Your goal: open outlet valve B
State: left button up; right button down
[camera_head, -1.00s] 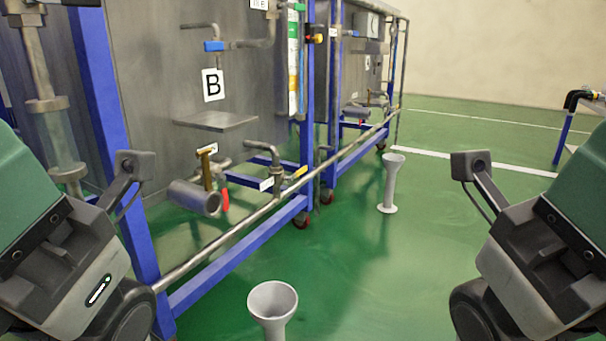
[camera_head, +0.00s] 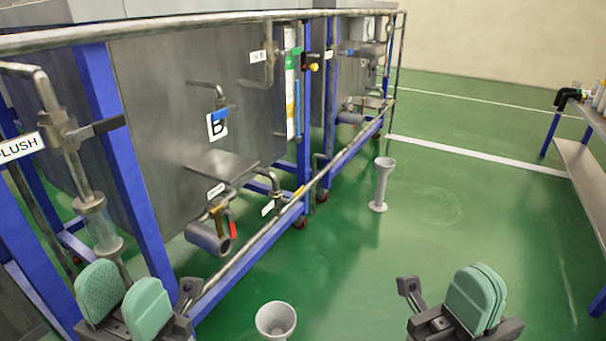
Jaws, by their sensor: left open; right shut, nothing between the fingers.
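A steel panel carries a sign with the letter B (camera_head: 217,125). Below it, under a small shelf (camera_head: 214,166), a wide grey outlet pipe (camera_head: 205,240) points toward the floor area, with a red handle (camera_head: 232,228) hanging at its mouth and a brass-coloured part (camera_head: 217,211) above. White labels beside it are too small to read. My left gripper (camera_head: 123,302) is open and empty, low at the left, in front of the blue frame and apart from the valve. My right gripper (camera_head: 477,297) is shut and empty over the green floor at the lower right, far from the valve.
A grey funnel stand (camera_head: 276,320) is between my grippers, and another (camera_head: 382,185) stands farther back. A rail (camera_head: 262,228) and blue frame run before the panel. A glass-sectioned pipe (camera_head: 102,228) stands at left. A bench (camera_head: 585,170) is at right.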

aim_at(301, 188)
jog(key=i+l+u, duration=0.1)
jog(key=u, duration=0.3)
jog(key=l+u, duration=0.15)
jog(key=u, duration=0.3)
jog(key=l+u, duration=0.15)
jog(key=u, duration=0.25)
jog(key=l+u, duration=0.2)
jog(key=u, duration=0.25)
jog(key=l+u, duration=0.15)
jog(key=l, duration=0.35)
jog(key=k+l+u, duration=0.15)
jog(key=l, duration=0.3)
jog(key=l+u, duration=0.15)
jog(key=l, duration=0.35)
jog(key=k+l+u, duration=0.15)
jog(key=l, duration=0.3)
jog(key=k+l+u, duration=0.15)
jog(key=l, duration=0.35)
jog(key=k+l, duration=0.1)
jog(key=l, duration=0.35)
jog(key=i+l, duration=0.2)
jog(key=i, duration=0.25)
